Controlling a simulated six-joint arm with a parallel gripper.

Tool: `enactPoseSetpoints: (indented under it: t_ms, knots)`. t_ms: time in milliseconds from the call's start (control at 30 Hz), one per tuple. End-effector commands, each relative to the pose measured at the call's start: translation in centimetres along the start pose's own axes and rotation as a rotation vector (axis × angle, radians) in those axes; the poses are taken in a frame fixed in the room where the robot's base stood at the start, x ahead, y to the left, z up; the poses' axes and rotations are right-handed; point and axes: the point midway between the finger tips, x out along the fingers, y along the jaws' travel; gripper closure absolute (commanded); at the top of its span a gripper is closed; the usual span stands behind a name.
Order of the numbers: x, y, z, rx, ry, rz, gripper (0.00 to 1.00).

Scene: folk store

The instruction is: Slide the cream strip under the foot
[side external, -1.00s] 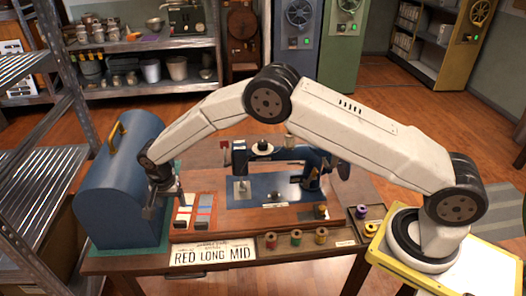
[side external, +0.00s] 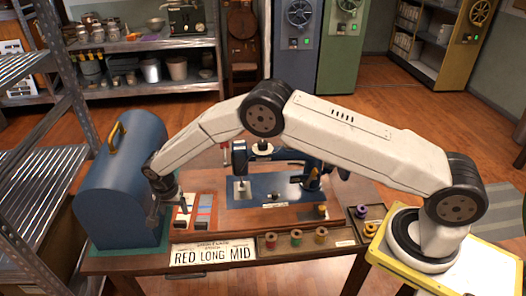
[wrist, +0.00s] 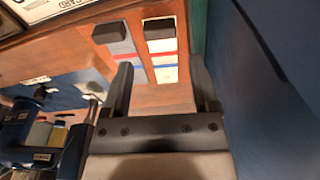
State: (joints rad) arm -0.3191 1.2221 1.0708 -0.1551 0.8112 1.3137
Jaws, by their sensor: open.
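The cream strip (wrist: 162,58), with red and blue bands and a dark block at one end, lies flat on the wooden table. In the side view the cream strip (side external: 183,216) is partly hidden by my gripper (side external: 169,208). In the wrist view my gripper (wrist: 160,66) is open and empty, its fingers pointing toward the cream strip. A grey strip (wrist: 123,50) with a red band and its own dark block lies beside it. The blue sewing machine (side external: 284,157) stands to the right; its foot (side external: 242,188) is small and unclear, over the blue bed.
A blue domed case (side external: 120,195) stands close to my gripper's left. A sign card (side external: 213,254) and several thread spools (side external: 296,238) line the table's front. A metal shelf (side external: 45,170) rises at the far left. Bare wood (wrist: 165,97) shows between my fingers.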

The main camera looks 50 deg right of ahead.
Motion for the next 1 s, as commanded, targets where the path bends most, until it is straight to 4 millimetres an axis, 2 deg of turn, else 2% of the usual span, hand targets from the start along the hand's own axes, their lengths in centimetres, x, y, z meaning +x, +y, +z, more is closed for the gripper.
enactPoseSetpoints:
  t_ms: [767,1000]
  knots:
    - [5.6,0.1,0.0,0.000,0.000,0.001,0.24]
    - [5.5,0.0,0.0,0.000,0.000,0.001,0.24]
